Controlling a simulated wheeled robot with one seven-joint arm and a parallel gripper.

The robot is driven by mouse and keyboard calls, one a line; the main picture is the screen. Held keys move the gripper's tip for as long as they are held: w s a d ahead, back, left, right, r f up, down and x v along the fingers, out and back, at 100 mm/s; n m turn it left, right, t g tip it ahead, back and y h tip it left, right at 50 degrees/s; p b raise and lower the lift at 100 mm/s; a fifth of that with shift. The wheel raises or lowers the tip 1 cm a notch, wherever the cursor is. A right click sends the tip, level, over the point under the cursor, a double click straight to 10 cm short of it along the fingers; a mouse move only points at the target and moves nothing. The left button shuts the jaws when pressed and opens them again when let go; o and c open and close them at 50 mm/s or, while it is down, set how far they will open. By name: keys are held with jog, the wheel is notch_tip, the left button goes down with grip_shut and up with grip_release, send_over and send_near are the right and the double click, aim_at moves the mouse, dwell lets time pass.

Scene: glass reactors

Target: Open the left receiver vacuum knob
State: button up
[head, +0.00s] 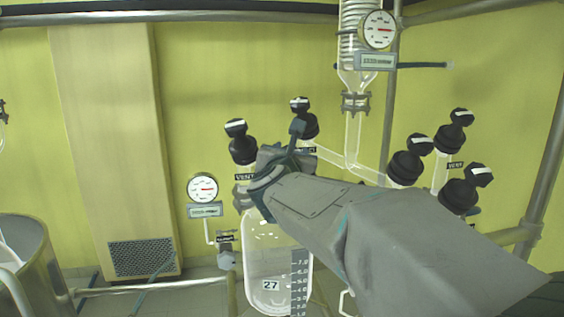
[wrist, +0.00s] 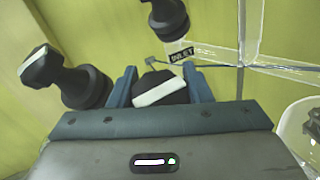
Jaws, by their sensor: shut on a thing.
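In the wrist view, a black knob with a white bar (wrist: 158,90) sits between the two blue-grey fingers of my gripper (wrist: 160,86). The fingers are shut on its sides. The white bar lies nearly level, its right end slightly higher. This knob's label is hidden. In the head view my gripper (head: 291,146) is at the left receiver (head: 262,258), a glass vessel marked 27, and my arm hides the held knob. The receiver's VENT knob (head: 240,143) stands just left of my gripper, and the INLET knob (head: 304,120) stands behind it.
The right receiver's black knobs (head: 408,163) stand right of my arm. A glass column with a gauge (head: 378,29) rises behind. Another gauge (head: 202,188) is left of the left receiver. A metal vessel (head: 48,262) stands at lower left. Glass pipes run close to my gripper.

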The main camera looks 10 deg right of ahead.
jog(key=shift+a+f+n+t+y+b, duration=0.1)
jog(key=shift+f+n+t+y+b, duration=0.15)
jog(key=shift+n+y+b, duration=0.85)
jog(key=shift+f+n+t+y+b, duration=0.15)
jog(key=shift+n+t+y+b, duration=0.2)
jog(key=shift+b, duration=1.45)
jog(key=n+y+b, duration=0.3)
jog(key=b, duration=0.1)
jog(key=shift+a+r, duration=0.2)
jog(key=shift+a, duration=0.05)
jog(key=shift+y+b, duration=0.25)
jog(key=shift+b, duration=0.05)
jog(key=shift+d+n+y+b, duration=0.1)
jog(key=shift+n+y+b, duration=0.2)
jog(key=shift+n+b, duration=0.3)
jog(key=shift+n+y+b, duration=0.45)
jog(key=shift+y+b, duration=0.05)
jog(key=shift+b, duration=0.15)
